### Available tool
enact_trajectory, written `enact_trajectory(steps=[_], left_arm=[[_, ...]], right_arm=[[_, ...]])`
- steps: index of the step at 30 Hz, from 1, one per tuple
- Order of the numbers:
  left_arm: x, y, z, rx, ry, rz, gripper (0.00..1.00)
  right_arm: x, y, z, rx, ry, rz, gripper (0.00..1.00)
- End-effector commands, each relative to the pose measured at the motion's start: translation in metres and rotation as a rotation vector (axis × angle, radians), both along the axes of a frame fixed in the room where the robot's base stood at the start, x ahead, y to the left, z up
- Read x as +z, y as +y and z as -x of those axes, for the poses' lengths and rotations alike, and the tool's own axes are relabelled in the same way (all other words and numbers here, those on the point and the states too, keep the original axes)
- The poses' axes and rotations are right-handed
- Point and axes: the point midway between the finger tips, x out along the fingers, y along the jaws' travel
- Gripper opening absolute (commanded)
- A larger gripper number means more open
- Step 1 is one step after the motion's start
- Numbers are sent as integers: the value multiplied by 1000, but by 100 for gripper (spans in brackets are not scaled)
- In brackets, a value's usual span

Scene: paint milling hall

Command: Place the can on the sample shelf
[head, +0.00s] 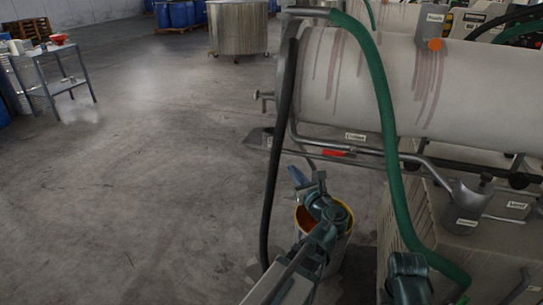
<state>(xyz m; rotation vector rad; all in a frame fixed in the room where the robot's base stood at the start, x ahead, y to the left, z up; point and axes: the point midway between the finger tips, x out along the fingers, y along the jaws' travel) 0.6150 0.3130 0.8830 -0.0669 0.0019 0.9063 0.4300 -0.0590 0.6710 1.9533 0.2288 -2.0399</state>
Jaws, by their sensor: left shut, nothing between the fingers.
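My left gripper (306,181) is shut and empty. It is in front of the mill's pipes, above a bucket (349,238) with orange paint inside, and my arm covers part of the bucket. A grey metal can-shaped vessel (466,206) with a label is at the right, by the machine's front; I cannot tell whether it is the task's can. No shelf is clearly marked as the sample shelf. A steel table (52,50) with small items on top stands at the far left. My right gripper is out of view.
The large pale mill cylinder (345,80) with paint streaks fills the right. A green hose (386,120) and a black hose (276,165) hang in front of it. A red-handled valve (335,153) is below. A steel vat (237,30) stands behind. The left floor is clear.

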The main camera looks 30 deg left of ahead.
Motion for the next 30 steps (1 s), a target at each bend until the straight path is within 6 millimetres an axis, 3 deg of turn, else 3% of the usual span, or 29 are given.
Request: enact_trajectory(steps=[11, 24, 30], left_arm=[[3, 12, -11, -6, 28, -61, 0], [3, 79, -66, -6, 27, -59, 0], [3, 101, -82, -7, 27, -58, 0]], right_arm=[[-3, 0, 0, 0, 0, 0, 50], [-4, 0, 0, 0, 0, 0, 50], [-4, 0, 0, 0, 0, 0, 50]])
